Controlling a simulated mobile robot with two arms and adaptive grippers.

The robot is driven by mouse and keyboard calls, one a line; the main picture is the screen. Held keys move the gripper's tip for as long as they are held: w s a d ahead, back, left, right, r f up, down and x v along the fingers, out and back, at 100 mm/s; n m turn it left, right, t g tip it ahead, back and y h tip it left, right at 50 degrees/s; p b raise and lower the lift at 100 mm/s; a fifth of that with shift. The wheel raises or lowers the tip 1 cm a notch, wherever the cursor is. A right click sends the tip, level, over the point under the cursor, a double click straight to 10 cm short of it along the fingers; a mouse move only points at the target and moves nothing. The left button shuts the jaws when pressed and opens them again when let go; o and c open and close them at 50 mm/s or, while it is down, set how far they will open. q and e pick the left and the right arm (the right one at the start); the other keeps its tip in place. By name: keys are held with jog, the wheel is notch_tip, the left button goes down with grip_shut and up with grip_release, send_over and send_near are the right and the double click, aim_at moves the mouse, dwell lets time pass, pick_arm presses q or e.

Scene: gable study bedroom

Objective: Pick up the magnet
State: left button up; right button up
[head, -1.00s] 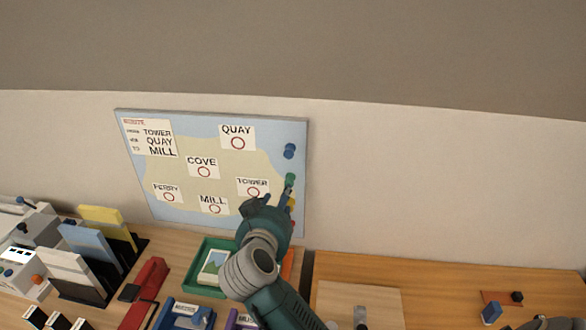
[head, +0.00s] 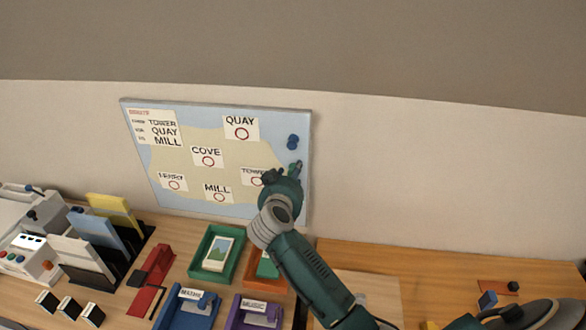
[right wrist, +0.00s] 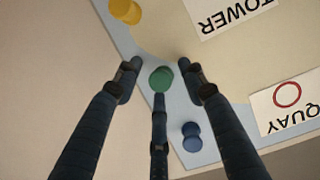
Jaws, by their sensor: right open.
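The map board (head: 302,125) stands against the wall, with magnets along its right edge. A green magnet (right wrist: 161,78) sits between the spread fingers of my right gripper (right wrist: 163,80) in the right wrist view, with gaps at the two side fingers; the third finger's tip is very close to it. In the head view my right gripper (head: 283,177) is at the board's right edge, beside the green magnet (head: 296,167). A blue magnet (right wrist: 190,135) and a yellow magnet (right wrist: 125,11) lie to either side; the blue one (head: 292,142) also shows in the head view.
Labelled cards such as QUAY (head: 241,128) are on the board. Below it on the desk are a green tray (head: 231,232), an orange tray (head: 258,281), blue (head: 203,313) and purple (head: 268,321) holders, and a red tool (head: 153,265). The wall to the right is bare.

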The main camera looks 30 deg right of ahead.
jog(key=shift+r, duration=0.1)
jog(key=c, duration=0.9)
jog(key=s+d+r, duration=0.1)
jog(key=s+r, duration=0.1)
jog(key=s, duration=0.2)
jog(key=s+d+r+b, duration=0.1)
jog(key=s+r, duration=0.2)
jog(key=s, duration=0.2)
jog(key=s+d+r, duration=0.2)
jog(key=s+r, duration=0.1)
jog(key=s, duration=0.1)
jog(key=shift+s, duration=0.25)
